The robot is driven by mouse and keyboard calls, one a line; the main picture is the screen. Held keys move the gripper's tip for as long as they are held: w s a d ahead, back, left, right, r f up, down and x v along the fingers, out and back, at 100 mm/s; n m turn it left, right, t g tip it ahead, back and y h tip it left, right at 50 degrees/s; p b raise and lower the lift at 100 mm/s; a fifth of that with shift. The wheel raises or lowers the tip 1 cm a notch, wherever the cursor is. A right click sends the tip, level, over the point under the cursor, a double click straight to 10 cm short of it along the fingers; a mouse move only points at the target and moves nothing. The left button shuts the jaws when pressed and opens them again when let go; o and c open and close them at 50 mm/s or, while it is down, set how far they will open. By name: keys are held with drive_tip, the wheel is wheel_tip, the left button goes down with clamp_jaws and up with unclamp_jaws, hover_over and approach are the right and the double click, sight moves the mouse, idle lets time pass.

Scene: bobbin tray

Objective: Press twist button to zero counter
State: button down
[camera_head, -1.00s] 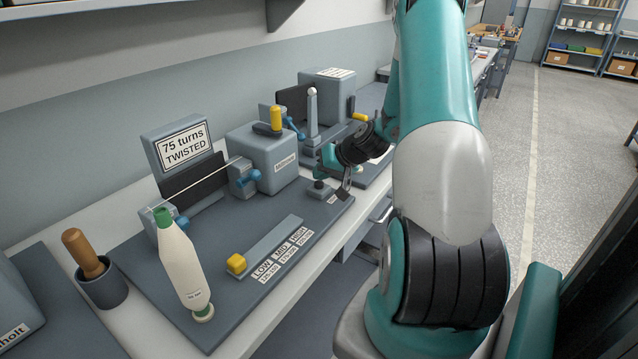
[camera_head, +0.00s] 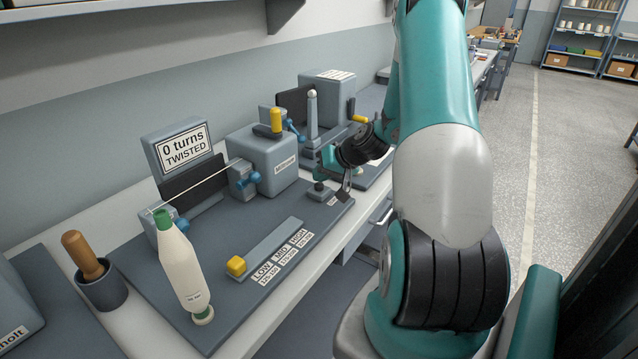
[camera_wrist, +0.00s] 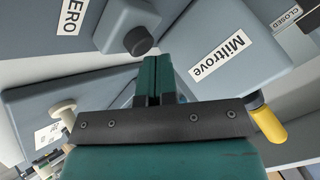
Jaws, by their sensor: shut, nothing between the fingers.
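The counter sign (camera_head: 183,147) on the left machine reads "0 turns TWISTED". The button also shows in the head view (camera_head: 319,187) at the right end of the dark base plate. My gripper (camera_wrist: 155,64) is shut and empty, with its teal fingertips close beside the knob in the picture. I cannot tell whether they touch it.
The grey machine box labelled "Miltrove" (camera_wrist: 219,50) stands close to my gripper, with a yellow-handled lever (camera_wrist: 268,122). A white bobbin-like bottle (camera_head: 181,265), a yellow slider knob (camera_head: 236,265) and a wooden-handled tool in a cup (camera_head: 102,291) stand further left. A second machine (camera_head: 328,90) stands behind.

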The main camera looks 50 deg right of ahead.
drive_tip(key=shift+r, duration=0.55)
drive_tip(key=shift+r+p, duration=1.9)
drive_tip(key=shift+r, duration=0.65)
